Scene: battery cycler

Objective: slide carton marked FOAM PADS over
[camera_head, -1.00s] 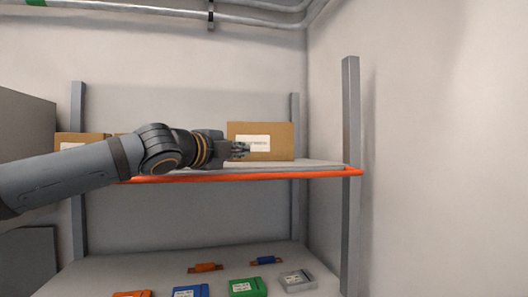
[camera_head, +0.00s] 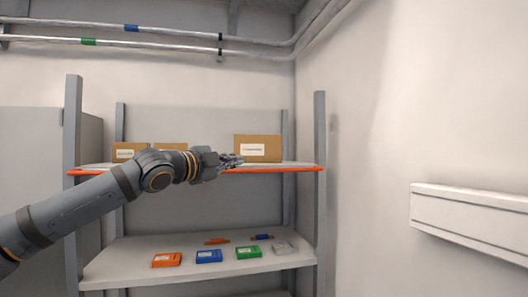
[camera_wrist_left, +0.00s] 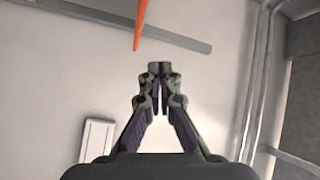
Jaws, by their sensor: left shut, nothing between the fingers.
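A brown carton (camera_head: 258,148) with a white label stands upright on the upper shelf, toward its right end. Two more brown cartons, one at the far left (camera_head: 129,152) and one beside it (camera_head: 171,149), stand on the same shelf. The labels are too small to read, so I cannot tell which one says FOAM PADS. My left gripper (camera_head: 233,160) is shut and empty, at the lower left front corner of the right carton. Contact cannot be told. The left wrist view shows its closed fingertips (camera_wrist_left: 158,69) with no carton there. My right gripper is out of view.
The upper shelf has an orange front edge (camera_head: 283,170), also seen in the left wrist view (camera_wrist_left: 139,22). Grey posts (camera_head: 319,180) frame the rack. Orange, blue, green and grey boxes lie on the lower shelf (camera_head: 130,272). A white wall unit (camera_head: 468,222) is at right.

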